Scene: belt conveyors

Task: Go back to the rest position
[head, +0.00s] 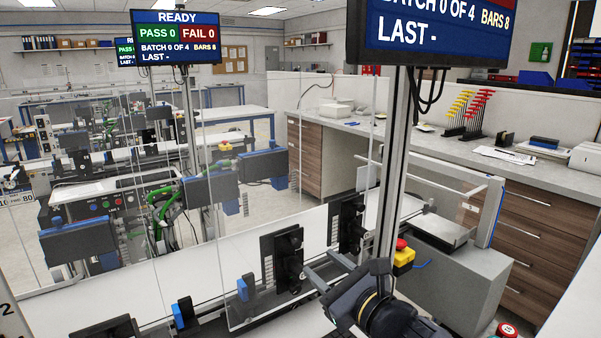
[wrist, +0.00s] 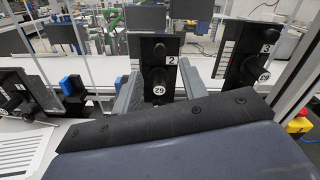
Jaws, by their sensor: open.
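My gripper (head: 327,269) is at the lower middle of the head view, in front of the black upright stations behind the clear panel. Its two grey fingers are apart and I see nothing held between them. In the wrist view the fingers of my gripper (wrist: 163,95) show on either side of a black station plate marked 2 (wrist: 158,50), which has a round knob marked 29 or 62. I cannot tell whether the fingers touch the plate. My dark wrist housing fills the lower part of the wrist view.
A black station marked 3 (wrist: 247,65) stands to the right. A clear panel (head: 243,285) and a metal post (head: 393,165) stand near the arm. A yellow box with a red emergency button (head: 403,254) is to the right. A monitor (head: 430,30) hangs above.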

